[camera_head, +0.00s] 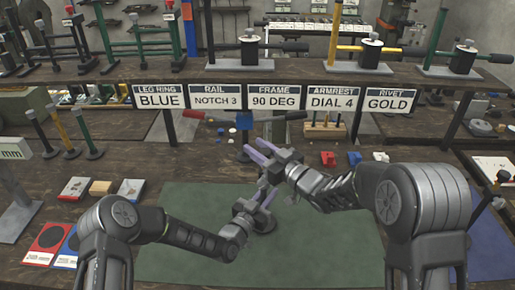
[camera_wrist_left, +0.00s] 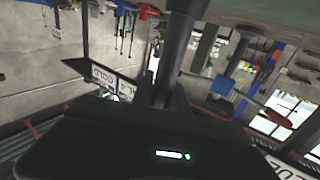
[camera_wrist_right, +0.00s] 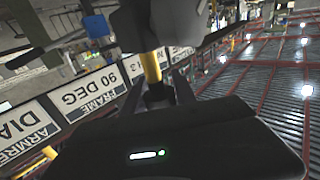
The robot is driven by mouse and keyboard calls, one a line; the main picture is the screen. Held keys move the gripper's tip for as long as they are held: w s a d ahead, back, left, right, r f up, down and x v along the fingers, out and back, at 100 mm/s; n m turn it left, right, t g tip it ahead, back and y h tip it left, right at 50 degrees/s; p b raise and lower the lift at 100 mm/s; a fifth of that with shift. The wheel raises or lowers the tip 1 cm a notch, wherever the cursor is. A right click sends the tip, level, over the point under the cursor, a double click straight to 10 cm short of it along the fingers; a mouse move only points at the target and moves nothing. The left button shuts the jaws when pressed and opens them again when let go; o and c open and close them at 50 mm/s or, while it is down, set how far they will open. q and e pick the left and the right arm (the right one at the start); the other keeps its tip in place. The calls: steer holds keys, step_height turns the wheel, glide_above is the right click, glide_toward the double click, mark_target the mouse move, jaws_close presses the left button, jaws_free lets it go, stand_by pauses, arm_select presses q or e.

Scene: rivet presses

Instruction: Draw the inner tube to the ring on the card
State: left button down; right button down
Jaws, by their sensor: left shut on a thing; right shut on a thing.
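The card "LEG RING BLUE" (camera_head: 160,96) hangs at the left of the row of signs. A leg stands on the green mat on a dark round base (camera_head: 266,224), mostly hidden by my grippers. My left gripper (camera_head: 266,199) is low and shut on the dark outer tube, which fills the middle of the left wrist view (camera_wrist_left: 178,45). My right gripper (camera_head: 262,154) is above it, shut on the inner tube, which looks yellow in the right wrist view (camera_wrist_right: 152,66). I cannot make out any ring marks on the inner tube.
The green mat (camera_head: 180,210) is otherwise clear. A blue press with a red handle (camera_head: 210,117) stands behind the leg. Sample posts (camera_head: 63,130) stand at the left. A red and a blue pad (camera_head: 48,237) lie at the front left. A wooden block (camera_head: 325,131) stands behind.

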steer(key=shift+r, duration=0.15)
stand_by(0.4)
step_height(320, 180, up, 9)
steer(key=shift+w, duration=0.1)
steer(key=c, duration=1)
jaws_free()
steer(key=v, duration=1.2)
steer(key=shift+d, duration=0.15)
